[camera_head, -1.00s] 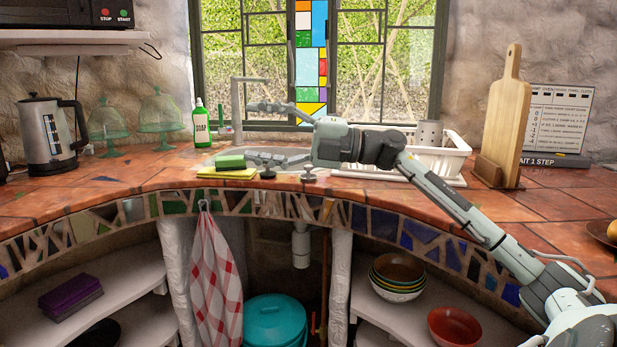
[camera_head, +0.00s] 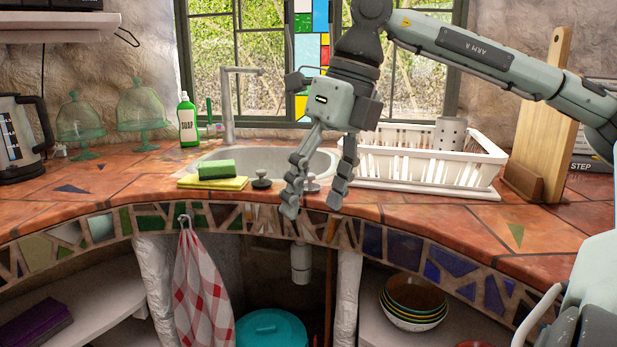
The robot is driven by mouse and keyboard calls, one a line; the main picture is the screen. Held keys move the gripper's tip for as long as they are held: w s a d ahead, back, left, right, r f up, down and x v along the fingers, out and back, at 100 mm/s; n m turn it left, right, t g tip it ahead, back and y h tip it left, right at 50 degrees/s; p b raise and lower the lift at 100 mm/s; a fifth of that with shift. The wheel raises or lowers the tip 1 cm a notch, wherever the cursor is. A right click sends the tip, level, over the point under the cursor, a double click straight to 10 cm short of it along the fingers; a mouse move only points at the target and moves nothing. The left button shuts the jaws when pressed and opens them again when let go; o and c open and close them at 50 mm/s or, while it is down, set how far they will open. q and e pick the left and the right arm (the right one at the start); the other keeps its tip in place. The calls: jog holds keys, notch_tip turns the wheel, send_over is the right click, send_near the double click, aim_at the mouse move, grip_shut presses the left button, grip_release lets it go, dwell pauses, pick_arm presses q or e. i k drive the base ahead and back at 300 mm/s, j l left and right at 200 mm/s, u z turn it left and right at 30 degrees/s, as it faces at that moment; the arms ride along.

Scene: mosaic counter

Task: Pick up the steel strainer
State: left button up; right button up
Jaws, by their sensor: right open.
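The steel strainer (camera_head: 311,184) is a small knobbed metal piece on the counter's front strip, just in front of the sink. My right gripper (camera_head: 313,203) points down with its fingers apart. In the head view the strainer shows between the two fingers, partly covered by the left one. The gripper is open and holds nothing. I cannot tell how far the fingertips are from the strainer in depth. My left gripper is not in view.
A dark stopper (camera_head: 261,181) stands just left of the strainer. A green sponge on a yellow cloth (camera_head: 213,183) lies further left. The sink (camera_head: 262,156) is behind, and a white dish rack (camera_head: 425,160) with a perforated steel holder (camera_head: 450,133) is to the right.

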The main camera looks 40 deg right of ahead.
aim_at(310, 188)
jog(key=i+l, duration=0.75)
jog(key=l, duration=0.2)
